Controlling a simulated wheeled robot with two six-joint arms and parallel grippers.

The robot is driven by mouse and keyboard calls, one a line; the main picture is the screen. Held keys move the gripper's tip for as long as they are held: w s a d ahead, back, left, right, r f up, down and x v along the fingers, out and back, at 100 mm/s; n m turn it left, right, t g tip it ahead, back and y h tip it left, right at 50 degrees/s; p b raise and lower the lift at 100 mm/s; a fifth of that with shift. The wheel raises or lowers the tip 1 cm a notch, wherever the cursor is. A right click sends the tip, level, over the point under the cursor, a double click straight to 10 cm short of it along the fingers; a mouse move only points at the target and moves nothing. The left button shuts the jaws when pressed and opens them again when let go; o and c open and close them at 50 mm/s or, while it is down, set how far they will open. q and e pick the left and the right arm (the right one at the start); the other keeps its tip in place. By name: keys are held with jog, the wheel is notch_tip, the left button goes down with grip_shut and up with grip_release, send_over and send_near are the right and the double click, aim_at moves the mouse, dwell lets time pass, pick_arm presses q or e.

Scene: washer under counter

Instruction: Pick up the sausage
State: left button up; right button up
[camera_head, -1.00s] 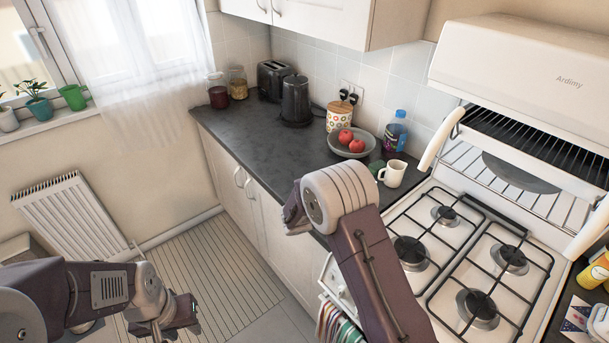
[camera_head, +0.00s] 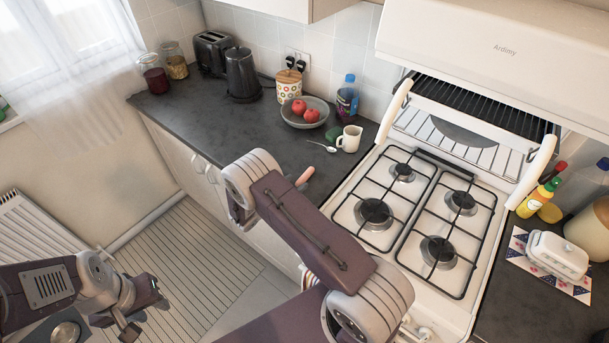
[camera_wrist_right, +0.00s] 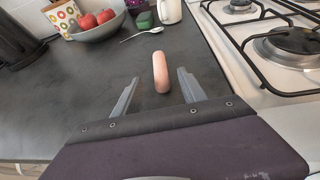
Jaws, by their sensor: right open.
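The pink-tan sausage (camera_head: 305,177) lies on the dark counter, left of the stove; only part of it shows past my right arm in the head view. In the right wrist view the sausage (camera_wrist_right: 161,73) points away from me, between and slightly beyond the fingertips. My right gripper (camera_wrist_right: 158,77) is open, with one finger on each side of the sausage and gaps visible. In the head view my right arm hides this gripper. My left gripper (camera_head: 145,318) hangs at lower left over the floor, away from the counter; its jaw opening is unclear.
A spoon (camera_head: 322,146), white mug (camera_head: 349,139), green item (camera_head: 333,133) and grey bowl (camera_head: 290,119) with red apples stand beyond the sausage. The gas stove (camera_head: 408,222) is close on the right. The counter (camera_head: 190,121) left of the sausage is clear.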

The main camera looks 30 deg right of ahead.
aim_at(302, 178)
jog(key=p+x, duration=0.1)
jog(key=x, duration=0.3)
jog(key=shift+w+d+p, duration=0.1)
jog(key=shift+d+p, duration=0.2)
jog(key=shift+d, duration=0.1)
jog(key=shift+w+d+f, duration=0.1)
grip_shut()
jog(key=shift+r, duration=0.55)
notch_tip(302, 178, up, 3)
jog(key=shift+f+b, duration=0.1)
jog(key=shift+b, duration=0.5)
jog(key=s+d+r+b, duration=0.2)
jog(key=s+d+r, duration=0.5)
jog(key=s+d, duration=0.1)
jog(key=shift+d, duration=0.2)
jog(key=shift+r, duration=0.15)
